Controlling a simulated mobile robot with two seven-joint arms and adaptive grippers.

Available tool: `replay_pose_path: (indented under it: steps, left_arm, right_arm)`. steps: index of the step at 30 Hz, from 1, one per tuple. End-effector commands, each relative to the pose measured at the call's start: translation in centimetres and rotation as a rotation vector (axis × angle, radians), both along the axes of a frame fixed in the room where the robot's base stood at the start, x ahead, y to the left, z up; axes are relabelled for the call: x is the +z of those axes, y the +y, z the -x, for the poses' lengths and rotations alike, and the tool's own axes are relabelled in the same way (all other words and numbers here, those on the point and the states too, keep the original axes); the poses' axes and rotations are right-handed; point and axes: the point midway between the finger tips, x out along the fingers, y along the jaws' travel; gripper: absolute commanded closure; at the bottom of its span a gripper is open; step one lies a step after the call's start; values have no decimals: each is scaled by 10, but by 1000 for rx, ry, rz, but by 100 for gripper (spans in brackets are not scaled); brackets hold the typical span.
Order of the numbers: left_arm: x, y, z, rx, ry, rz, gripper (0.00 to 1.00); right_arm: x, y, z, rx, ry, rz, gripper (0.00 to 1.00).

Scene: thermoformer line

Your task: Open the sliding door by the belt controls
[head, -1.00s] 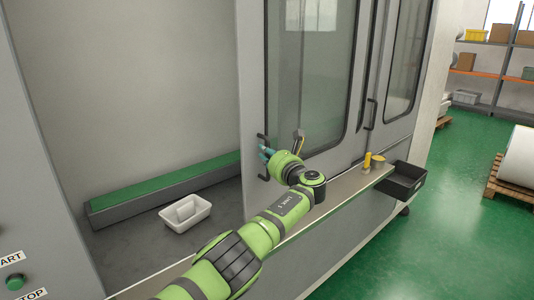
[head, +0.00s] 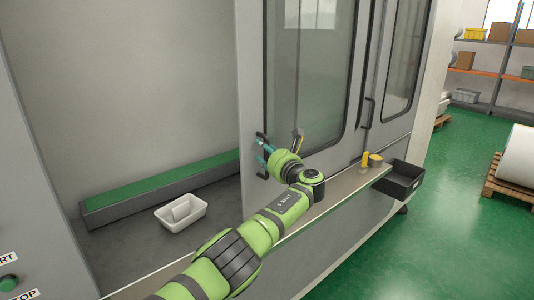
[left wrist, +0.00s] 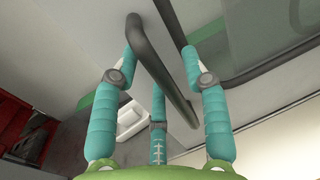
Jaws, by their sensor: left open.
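The sliding door (head: 252,100) is a grey panel with a tall window, standing at the right of a wide opening. Its dark bar handle (head: 263,176) is near the door's left edge. My left gripper (head: 262,148) is at this handle, its teal fingers spread apart. In the left wrist view the handle (left wrist: 162,72) runs slantwise between the open fingers, which are not closed on it. Whether a finger touches it I cannot tell. A green button (head: 8,284) with partly cut-off labels is on the grey panel at lower left. My right gripper is not in view.
Inside the opening are a green-topped belt (head: 160,191) and a white tray (head: 180,213). A ledge (head: 330,189) runs below the doors, with yellow items (head: 365,160) and a black bin (head: 400,181) at its right end.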

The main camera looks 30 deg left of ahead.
Motion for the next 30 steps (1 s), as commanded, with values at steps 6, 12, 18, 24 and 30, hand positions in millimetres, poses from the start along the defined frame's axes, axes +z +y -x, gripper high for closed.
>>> replay_pose_path:
  steps: [6, 12, 18, 24, 30]
  left_arm:
    - [-1, -7, 4, -2, -1, -1, 55]
    - [-1, -27, 17, -5, -1, 1, 55]
    - [-1, -60, 39, -5, -1, 2, 55]
    - [-1, -88, 58, -2, 1, 1, 55]
    - [0, -99, 66, -1, 1, 1, 55]
  right_arm:
    - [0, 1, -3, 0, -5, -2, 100]
    - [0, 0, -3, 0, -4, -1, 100]
    - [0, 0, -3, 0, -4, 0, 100]
    - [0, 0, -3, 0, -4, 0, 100]
    - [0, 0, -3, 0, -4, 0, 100]
